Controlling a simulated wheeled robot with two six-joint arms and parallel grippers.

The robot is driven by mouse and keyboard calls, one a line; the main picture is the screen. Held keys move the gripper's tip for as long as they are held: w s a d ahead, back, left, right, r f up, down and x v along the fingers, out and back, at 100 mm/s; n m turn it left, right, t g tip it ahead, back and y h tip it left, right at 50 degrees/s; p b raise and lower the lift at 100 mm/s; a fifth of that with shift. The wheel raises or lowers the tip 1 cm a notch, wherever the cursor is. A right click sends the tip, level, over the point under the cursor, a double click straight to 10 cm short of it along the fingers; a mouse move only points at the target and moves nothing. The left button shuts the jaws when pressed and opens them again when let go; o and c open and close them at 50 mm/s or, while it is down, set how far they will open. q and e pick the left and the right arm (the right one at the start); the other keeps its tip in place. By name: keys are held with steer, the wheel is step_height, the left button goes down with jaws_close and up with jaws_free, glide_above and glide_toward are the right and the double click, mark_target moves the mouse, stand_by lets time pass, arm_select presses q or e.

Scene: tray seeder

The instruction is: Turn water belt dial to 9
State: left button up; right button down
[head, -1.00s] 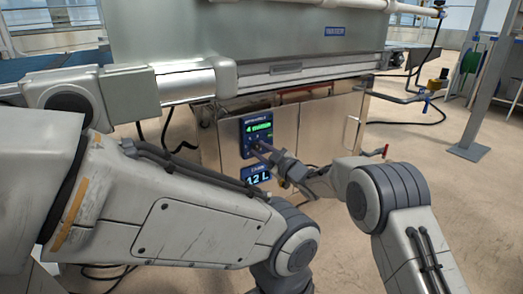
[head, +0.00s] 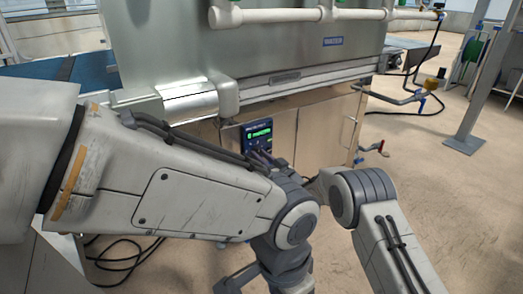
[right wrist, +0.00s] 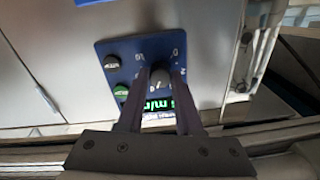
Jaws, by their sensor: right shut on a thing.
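The blue control panel (head: 258,130) with a green lit display is on the metal cabinet front in the head view. My right gripper (head: 260,157) reaches its lower part, partly hidden by my left arm. In the right wrist view the panel (right wrist: 105,48) appears turned over. The dark round dial (right wrist: 160,77) sits between the two fingers of my right gripper (right wrist: 160,74), which is shut on it. Scale numbers show around the dial, but its exact setting is unclear. My left arm crosses the foreground; a dark part at the bottom may be its gripper, its jaws unclear.
A black button (right wrist: 112,62) and a green button (right wrist: 120,91) sit beside the dial. Black cables lie on the floor at lower left; open floor lies right.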

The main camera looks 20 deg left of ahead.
steer(key=shift+s+a+f+m+t+h+p, duration=0.15)
steer(key=shift+m+p, duration=0.85)
steer(key=shift+m, duration=1.95)
steer(key=shift+s+r+m+t+h+p, duration=0.15)
steer(key=shift+m+p, duration=0.85)
steer(key=shift+m, duration=1.9)
steer(key=shift+s+a+f+m+t+h+p, duration=0.15)
steer(key=shift+m+p, duration=0.85)
steer(key=shift+m, duration=1.95)
steer(key=c, duration=0.6)
jaws_free()
steer(key=shift+o, duration=0.2)
steer(key=shift+w+d, duration=0.1)
steer(key=shift+w, duration=0.05)
steer(key=shift+d, duration=0.1)
